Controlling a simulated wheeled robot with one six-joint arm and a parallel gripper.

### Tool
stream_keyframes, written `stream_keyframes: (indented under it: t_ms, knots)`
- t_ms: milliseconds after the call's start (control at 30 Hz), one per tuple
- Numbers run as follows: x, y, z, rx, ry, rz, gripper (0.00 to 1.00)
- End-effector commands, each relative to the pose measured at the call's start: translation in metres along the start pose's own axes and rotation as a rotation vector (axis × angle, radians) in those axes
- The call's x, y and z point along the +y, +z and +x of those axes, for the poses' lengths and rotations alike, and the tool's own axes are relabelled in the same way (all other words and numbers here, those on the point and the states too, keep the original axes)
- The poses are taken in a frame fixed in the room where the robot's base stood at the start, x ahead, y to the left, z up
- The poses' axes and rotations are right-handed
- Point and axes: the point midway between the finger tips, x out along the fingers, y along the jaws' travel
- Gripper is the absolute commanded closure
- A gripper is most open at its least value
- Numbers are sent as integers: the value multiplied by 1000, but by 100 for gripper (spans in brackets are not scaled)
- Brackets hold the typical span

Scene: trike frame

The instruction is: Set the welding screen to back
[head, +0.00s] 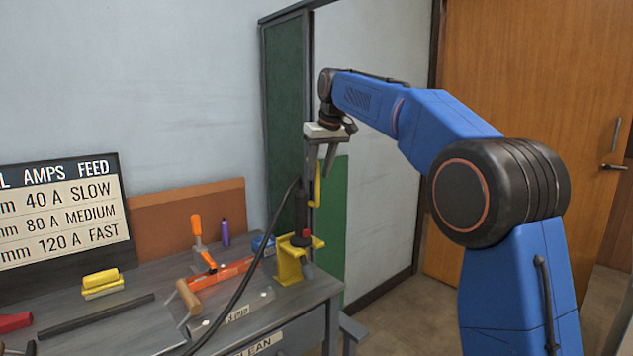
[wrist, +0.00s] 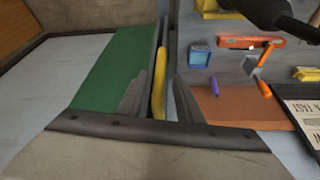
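The welding screen shows in the head view as a dark green panel (head: 284,105) in a grey frame behind the bench, with a brighter green part to the right of the gripper. In the wrist view its green panel (wrist: 118,65) lies at the left of the frame edge. A yellow upright handle (head: 317,188) is at the screen's edge; it also shows in the wrist view (wrist: 159,78). My gripper (head: 321,165) points down over the handle. Its fingers are apart, one on each side of the handle, with gaps visible. The handle's upper end is partly hidden by the fingers.
An amps sign (head: 62,212) stands behind. A wooden door (head: 530,110) is at the right.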

Motion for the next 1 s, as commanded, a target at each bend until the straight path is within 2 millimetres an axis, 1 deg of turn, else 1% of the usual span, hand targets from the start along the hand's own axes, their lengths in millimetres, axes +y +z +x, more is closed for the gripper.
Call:
stream_keyframes:
  t_ms: [33, 300, 400, 533, 633, 733, 1000]
  knots:
    - [0, -1, -11, 3, 0, 0, 68]
    - [0, -1, -65, 4, 0, 0, 68]
    - [0, -1, -83, 4, 0, 0, 68]
    - [0, -1, -102, 3, 0, 0, 68]
    - [0, -1, -112, 3, 0, 0, 68]
    - [0, -1, -117, 2, 0, 0, 68]
    - [0, -1, -120, 2, 0, 0, 68]
